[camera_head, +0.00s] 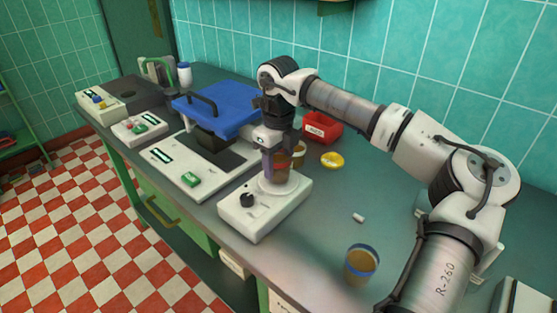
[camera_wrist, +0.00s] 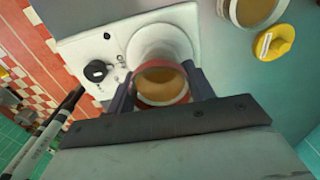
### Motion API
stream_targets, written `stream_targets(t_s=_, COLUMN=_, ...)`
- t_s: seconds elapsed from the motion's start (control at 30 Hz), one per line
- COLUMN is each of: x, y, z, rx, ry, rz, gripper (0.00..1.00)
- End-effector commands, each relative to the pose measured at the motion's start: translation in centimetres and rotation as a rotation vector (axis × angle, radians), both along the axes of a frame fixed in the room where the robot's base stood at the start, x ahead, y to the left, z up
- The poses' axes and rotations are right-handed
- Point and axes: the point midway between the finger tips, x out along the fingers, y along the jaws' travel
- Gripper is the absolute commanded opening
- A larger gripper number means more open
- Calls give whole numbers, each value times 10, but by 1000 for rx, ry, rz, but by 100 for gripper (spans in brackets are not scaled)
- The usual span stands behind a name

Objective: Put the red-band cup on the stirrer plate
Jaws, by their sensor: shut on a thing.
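The red-band cup (camera_head: 282,168) holds a brown liquid and is upright between the fingers of my gripper (camera_head: 277,164). In the wrist view the cup (camera_wrist: 161,84) shows from above, with a gripper finger on each side (camera_wrist: 162,90). The stirrer plate (camera_head: 250,216) is a white box with a black knob and a round pale top. The cup is over this round top, and its base is at or very near the surface; I cannot tell whether they touch. The stirrer plate also shows in the wrist view (camera_wrist: 110,48).
A blue-banded cup (camera_head: 361,268) stands near the front right. Another cup (camera_head: 299,150) stands behind my gripper, by a yellow disc (camera_head: 332,160) and a red bin (camera_head: 322,127). A white device with a raised blue lid (camera_head: 215,105) is at left. A small white piece (camera_head: 358,217) lies on the bench.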

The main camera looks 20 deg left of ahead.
Motion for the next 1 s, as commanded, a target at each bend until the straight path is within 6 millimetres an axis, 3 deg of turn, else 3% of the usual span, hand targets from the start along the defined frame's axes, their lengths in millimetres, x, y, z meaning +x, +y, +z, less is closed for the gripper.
stream_targets(t_s=0.07, x=0, y=0, z=-3, rx=0, ry=0, rz=0, gripper=26)
stream_targets(t_s=0.1, x=0, y=0, z=-4, rx=0, ry=0, rz=0, gripper=54)
stream_targets(t_s=0.27, x=0, y=0, z=-3, rx=0, ry=0, rz=0, gripper=75)
stream_targets(t_s=0.67, x=1, y=0, z=5, rx=1, ry=-1, rz=-1, gripper=75)
stream_targets(t_s=1.0, x=1, y=1, z=74, rx=1, ry=-3, rz=-1, gripper=75)
